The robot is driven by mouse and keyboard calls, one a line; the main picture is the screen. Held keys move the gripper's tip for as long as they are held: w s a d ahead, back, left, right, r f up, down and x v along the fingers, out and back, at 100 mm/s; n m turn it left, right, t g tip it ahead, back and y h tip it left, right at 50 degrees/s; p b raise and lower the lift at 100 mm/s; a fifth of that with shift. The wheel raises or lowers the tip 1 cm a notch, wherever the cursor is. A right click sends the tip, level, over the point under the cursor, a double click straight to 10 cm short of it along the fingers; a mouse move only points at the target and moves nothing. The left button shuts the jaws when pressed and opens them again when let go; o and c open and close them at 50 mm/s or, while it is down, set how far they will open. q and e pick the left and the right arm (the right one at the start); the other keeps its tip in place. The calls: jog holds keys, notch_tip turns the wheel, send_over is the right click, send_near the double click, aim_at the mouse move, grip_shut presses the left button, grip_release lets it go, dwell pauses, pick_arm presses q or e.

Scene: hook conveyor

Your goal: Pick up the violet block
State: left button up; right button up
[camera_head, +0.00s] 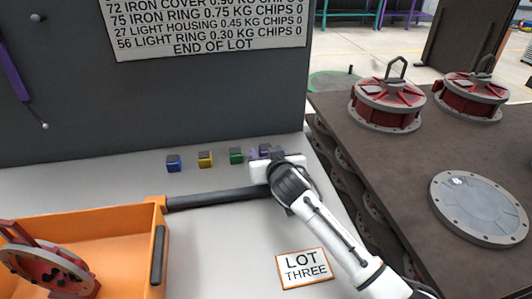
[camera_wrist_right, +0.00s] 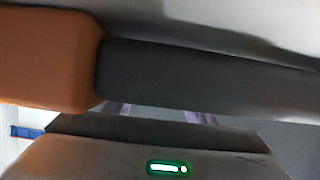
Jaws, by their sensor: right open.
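The violet block (camera_head: 265,148) is at the right end of a row of small blocks on the light table, near the grey panel. In the head view it is mostly hidden behind my right gripper (camera_head: 268,157), and only dark and violet bits show. My right gripper is open and right at the block; I cannot tell whether it touches it. In the right wrist view two pale violet slivers (camera_wrist_right: 196,117) show past the dark gripper body; I cannot tell whether they are fingers or block. My left gripper is not in view.
Green (camera_head: 236,155), yellow (camera_head: 205,159) and blue (camera_head: 173,163) blocks stand left of the gripper. A dark bar (camera_head: 215,198) runs from the orange bin (camera_head: 110,219) toward my right wrist. A "LOT THREE" card (camera_head: 303,268) lies in front. A brown table (camera_head: 400,165) holds red-and-grey parts.

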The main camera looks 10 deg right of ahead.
jog(key=c, duration=1.2)
